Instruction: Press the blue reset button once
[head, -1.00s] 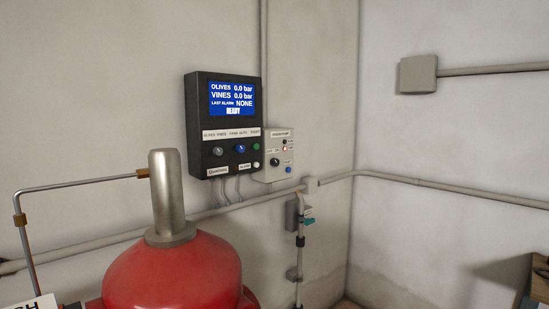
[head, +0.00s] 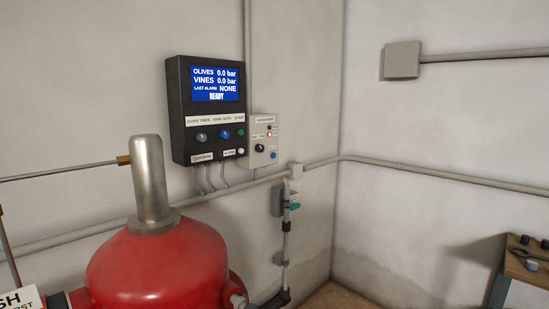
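The blue reset button (head: 274,155) appears as a small round blue button at the lower right of a light grey control box (head: 263,129) on the wall. The box sits directly right of a black control panel (head: 177,110), whose blue screen (head: 216,84) reads OLIVES 0.0 bar, VINES 0.0 bar, LAST ALARM NONE, READY. A second blue knob (head: 225,134) is on the black panel. My gripper is not in view.
A large red tank (head: 160,268) with a metal cylinder (head: 149,185) on top stands in front of the wall, left of the box. Pipes run along the wall below the panels. A wooden bench (head: 525,268) with tools is at the right edge.

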